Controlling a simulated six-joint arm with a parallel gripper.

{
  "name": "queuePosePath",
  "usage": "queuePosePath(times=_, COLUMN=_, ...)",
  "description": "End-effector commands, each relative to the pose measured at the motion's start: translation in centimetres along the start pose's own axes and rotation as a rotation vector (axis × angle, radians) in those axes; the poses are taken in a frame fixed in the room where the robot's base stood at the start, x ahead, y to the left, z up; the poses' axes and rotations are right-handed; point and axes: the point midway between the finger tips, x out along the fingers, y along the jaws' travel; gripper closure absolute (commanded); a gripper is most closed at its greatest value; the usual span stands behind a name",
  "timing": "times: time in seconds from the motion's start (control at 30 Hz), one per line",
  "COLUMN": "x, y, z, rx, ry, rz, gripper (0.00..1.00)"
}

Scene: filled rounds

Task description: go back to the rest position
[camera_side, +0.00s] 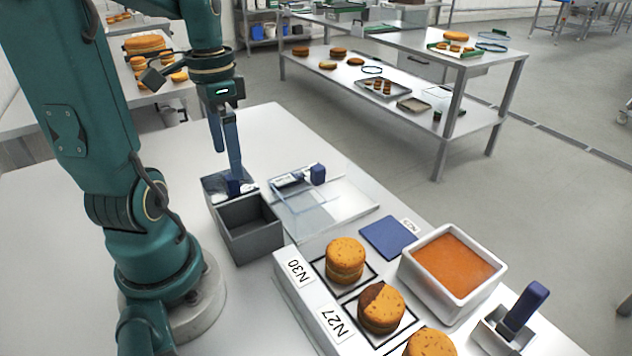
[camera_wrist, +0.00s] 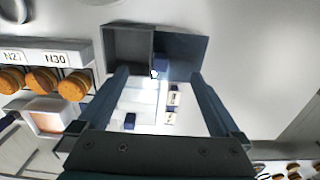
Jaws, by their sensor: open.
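My gripper (camera_side: 229,155) points down above the back left of the white table, near a dark open grey box (camera_side: 250,228) and a shallower dark holder (camera_side: 214,186) with a blue piece in it. In the wrist view its two fingers stand wide apart (camera_wrist: 159,84) with nothing held between them. The grey box (camera_wrist: 127,55) and dark holder (camera_wrist: 188,50) lie beyond the fingertips. Whether the fingertips touch the blue piece (camera_wrist: 160,62) cannot be told.
Filled rounds sit at the labels N30 (camera_side: 345,262) and N27 (camera_side: 380,308). A white tub of orange filling (camera_side: 448,266), a blue square (camera_side: 388,238), a blue-handled tool (camera_side: 526,307) and a clear plate (camera_side: 300,214) stand nearby. The table left of the grey box is bare.

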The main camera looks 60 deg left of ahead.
Motion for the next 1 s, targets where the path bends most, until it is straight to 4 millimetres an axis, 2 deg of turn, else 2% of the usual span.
queuePosePath(times=0.33, x=-0.2, y=0.1, z=-0.1, rx=0.005, ry=0.0, rz=-0.001, gripper=0.0)
queuePosePath(times=0.47, x=-0.8, y=1.2, z=-0.9, rx=0.081, ry=0.021, rz=-0.024, gripper=0.0)
queuePosePath(times=0.57, x=-1.5, y=3.5, z=-1.7, rx=0.206, ry=0.062, rz=-0.061, gripper=0.0)
queuePosePath(times=0.7, x=-2.4, y=7.8, z=-2.3, rx=0.321, ry=0.166, rz=-0.115, gripper=0.0)
queuePosePath(times=0.8, x=-2.8, y=10.6, z=-2.2, rx=0.342, ry=0.255, rz=-0.127, gripper=0.0)
queuePosePath(times=1.0, x=-2.9, y=14.5, z=-1.3, rx=0.281, ry=0.418, rz=-0.084, gripper=0.0)
